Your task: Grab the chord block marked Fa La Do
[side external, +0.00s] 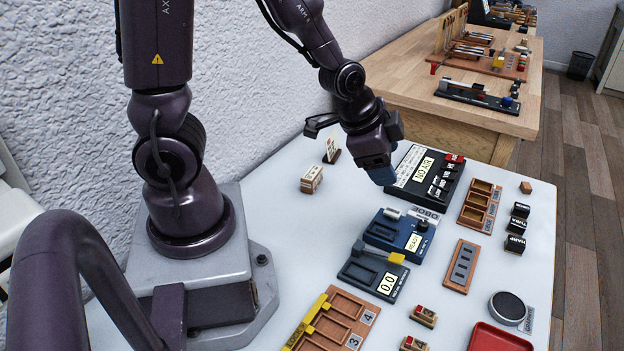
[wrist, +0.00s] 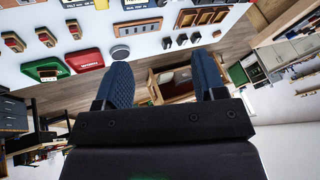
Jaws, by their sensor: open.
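I cannot read the words Fa La Do on any block, so I cannot tell which one carries them. Small wooden blocks with coloured tops lie at the front of the white table: one block (side external: 423,316) and a second block (side external: 413,343) at the frame's bottom. The wrist view shows several similar blocks at upper left, among them a block (wrist: 45,37) and another block (wrist: 74,29). My gripper (side external: 382,176) is above the table near the black NO AIR device, far from these blocks. In the wrist view, its blue fingers (wrist: 162,88) are apart with nothing between them.
A black NO AIR device (side external: 428,178), a blue READY device (side external: 398,234) and a 0.0 scale (side external: 373,274) crowd the table's middle. Black labelled blocks (side external: 518,226) stand at right. A red tray (side external: 497,338) is at the front. A small labelled box (side external: 312,179) stands at back left.

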